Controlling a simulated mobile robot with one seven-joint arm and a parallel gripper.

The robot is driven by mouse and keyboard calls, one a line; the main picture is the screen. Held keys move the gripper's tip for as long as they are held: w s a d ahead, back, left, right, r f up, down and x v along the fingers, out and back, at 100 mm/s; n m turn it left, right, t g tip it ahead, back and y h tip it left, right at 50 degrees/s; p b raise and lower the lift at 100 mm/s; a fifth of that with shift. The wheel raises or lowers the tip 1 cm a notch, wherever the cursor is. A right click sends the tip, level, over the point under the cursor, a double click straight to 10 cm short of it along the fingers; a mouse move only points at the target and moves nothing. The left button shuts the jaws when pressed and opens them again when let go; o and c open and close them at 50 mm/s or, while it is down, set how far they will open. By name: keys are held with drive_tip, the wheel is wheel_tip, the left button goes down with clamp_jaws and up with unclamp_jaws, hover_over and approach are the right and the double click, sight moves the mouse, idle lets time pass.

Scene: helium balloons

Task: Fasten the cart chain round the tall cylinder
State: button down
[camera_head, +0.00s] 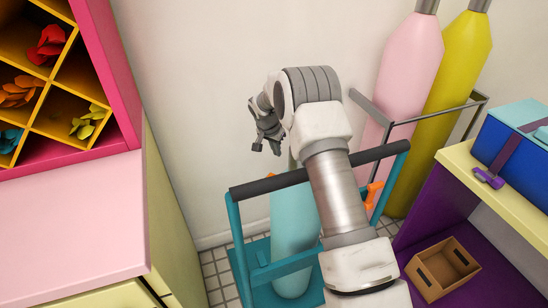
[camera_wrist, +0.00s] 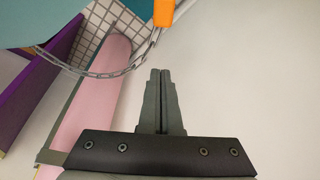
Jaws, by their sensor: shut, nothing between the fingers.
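The tall pale teal cylinder (camera_head: 290,250) stands upright in the teal cart (camera_head: 240,255), partly hidden by my arm. An orange fitting (camera_head: 373,195) shows at the cart's right side, beside my arm. In the wrist view an orange piece (camera_wrist: 163,12) is at the top edge, and the grey cart chain (camera_wrist: 105,75) sags from beside it to the left, below a teal surface. What holds the chain's far end is unclear. My gripper (camera_head: 265,148) is above and left of the cart's handle; its fingers (camera_wrist: 160,72) are shut and empty, apart from the chain.
Pink (camera_head: 408,70) and yellow (camera_head: 455,80) cylinders stand in a grey rack at the back right. A pink-topped counter (camera_head: 70,230) is at left. A purple shelf unit (camera_head: 440,195) with a cardboard box (camera_head: 443,268) is at right. The pale wall is close behind my gripper.

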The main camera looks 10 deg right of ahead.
drive_tip(key=b+x, duration=0.2)
drive_tip(key=x, duration=0.7)
drive_tip(key=shift+s+a+r, duration=0.15)
drive_tip(key=shift+s+a, duration=0.55)
drive_tip(key=shift+s, duration=0.05)
drive_tip(key=shift+s+a+r, duration=0.1)
drive_tip(key=shift+s+a, duration=0.6)
drive_tip(key=shift+s, duration=0.1)
drive_tip(key=shift+s+a, duration=0.3)
drive_tip(key=shift+a, duration=0.05)
drive_tip(key=s+a+n+y+b, duration=0.1)
drive_tip(key=s+a+n, duration=0.2)
drive_tip(key=s, duration=0.3)
drive_tip(key=s+a+n+t+b, duration=0.1)
drive_tip(key=s+a+n+b, duration=0.1)
drive_tip(key=s+a, duration=0.3)
drive_tip(key=shift+s+n+y, duration=0.4)
drive_tip(key=shift+s+n, duration=0.2)
drive_tip(key=shift+s, duration=0.5)
drive_tip(key=shift+r, duration=0.1)
